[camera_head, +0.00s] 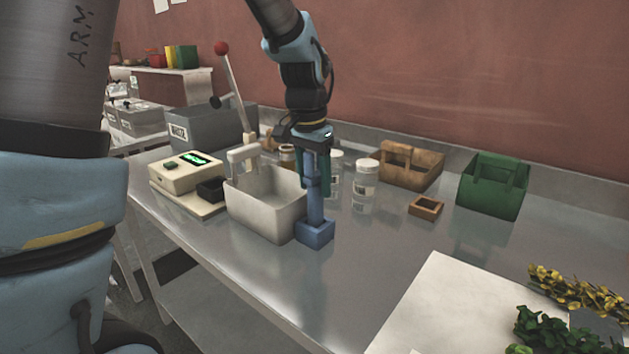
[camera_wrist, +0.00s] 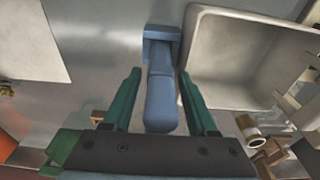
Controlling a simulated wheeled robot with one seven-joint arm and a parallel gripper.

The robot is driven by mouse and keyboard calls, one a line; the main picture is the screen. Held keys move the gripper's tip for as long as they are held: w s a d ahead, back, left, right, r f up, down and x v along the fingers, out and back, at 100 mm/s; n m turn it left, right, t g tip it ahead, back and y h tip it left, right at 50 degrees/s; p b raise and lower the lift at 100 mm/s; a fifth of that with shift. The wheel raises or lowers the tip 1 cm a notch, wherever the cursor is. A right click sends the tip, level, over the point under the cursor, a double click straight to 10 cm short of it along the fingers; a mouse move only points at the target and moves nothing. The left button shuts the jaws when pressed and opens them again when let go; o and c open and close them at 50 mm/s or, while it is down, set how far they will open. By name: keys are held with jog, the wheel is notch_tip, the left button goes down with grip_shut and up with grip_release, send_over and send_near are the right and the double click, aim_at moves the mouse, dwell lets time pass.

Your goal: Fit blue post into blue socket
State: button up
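The blue post (camera_head: 313,207) stands upright in the head view, its lower end at the blue socket (camera_head: 314,236) on the steel table. In the wrist view the post (camera_wrist: 161,100) runs between my fingers toward the socket (camera_wrist: 161,38), and its lower end appears to sit in it. How deep it goes is hidden. My gripper (camera_head: 319,186) points down around the upper post. In the wrist view its green fingers (camera_wrist: 160,73) are spread, with a visible gap on each side of the post.
A white bin (camera_head: 268,212) stands close left of the socket. Labelled jars (camera_head: 365,183) stand behind, with a brown caddy (camera_head: 408,165), a small wooden frame (camera_head: 426,207) and a green caddy (camera_head: 493,188) to the right. The table in front is clear up to a white board (camera_head: 460,310).

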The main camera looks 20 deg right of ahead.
jog(key=shift+o, duration=0.9)
jog(key=shift+r, duration=0.1)
